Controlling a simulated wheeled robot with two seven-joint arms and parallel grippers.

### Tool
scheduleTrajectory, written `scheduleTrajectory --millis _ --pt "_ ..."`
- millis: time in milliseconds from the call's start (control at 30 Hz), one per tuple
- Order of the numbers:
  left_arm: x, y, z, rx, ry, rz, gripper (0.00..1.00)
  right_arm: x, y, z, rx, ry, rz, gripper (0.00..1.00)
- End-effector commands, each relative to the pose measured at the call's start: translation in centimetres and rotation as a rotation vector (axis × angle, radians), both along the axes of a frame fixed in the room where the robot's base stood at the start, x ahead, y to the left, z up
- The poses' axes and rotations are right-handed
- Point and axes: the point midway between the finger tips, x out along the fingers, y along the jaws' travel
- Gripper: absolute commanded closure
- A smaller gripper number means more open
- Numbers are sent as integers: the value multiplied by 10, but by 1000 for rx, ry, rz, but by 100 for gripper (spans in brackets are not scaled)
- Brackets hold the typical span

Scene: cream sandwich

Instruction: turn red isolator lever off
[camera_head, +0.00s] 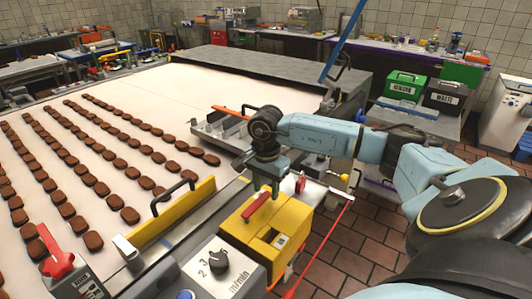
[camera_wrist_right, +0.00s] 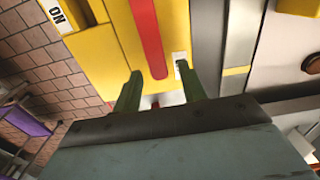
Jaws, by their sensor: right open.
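The red isolator lever (camera_head: 256,208) sits on top of a yellow box (camera_head: 262,240) at the front edge of the conveyor. In the right wrist view the lever (camera_wrist_right: 147,38) is a long red bar on the yellow face, running toward the gap between my fingers. An ON label (camera_wrist_right: 58,15) shows on the box at upper left. My right gripper (camera_head: 274,192) points down near the far end of the lever. In the wrist view its two fingers (camera_wrist_right: 161,84) are apart with nothing held. Whether they touch the lever I cannot tell. My left gripper is not in view.
A yellow guard with a black handle (camera_head: 172,213) stands left of the box. A red cord (camera_head: 325,238) runs right of the box.

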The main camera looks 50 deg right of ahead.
Motion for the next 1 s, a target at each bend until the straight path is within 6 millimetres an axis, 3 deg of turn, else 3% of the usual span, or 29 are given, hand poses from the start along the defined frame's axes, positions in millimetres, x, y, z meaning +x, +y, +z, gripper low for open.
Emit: scheduleTrajectory --millis 167,600,800,1000 --pt "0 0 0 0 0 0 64 1 -1 24 -1 -5 -1 58" --pt "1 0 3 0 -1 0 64 1 0 115 0 -5 0 58" --pt "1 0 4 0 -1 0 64 0 0 131 0 -3 0 58" --pt "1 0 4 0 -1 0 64 0 0 133 0 -2 0 58"
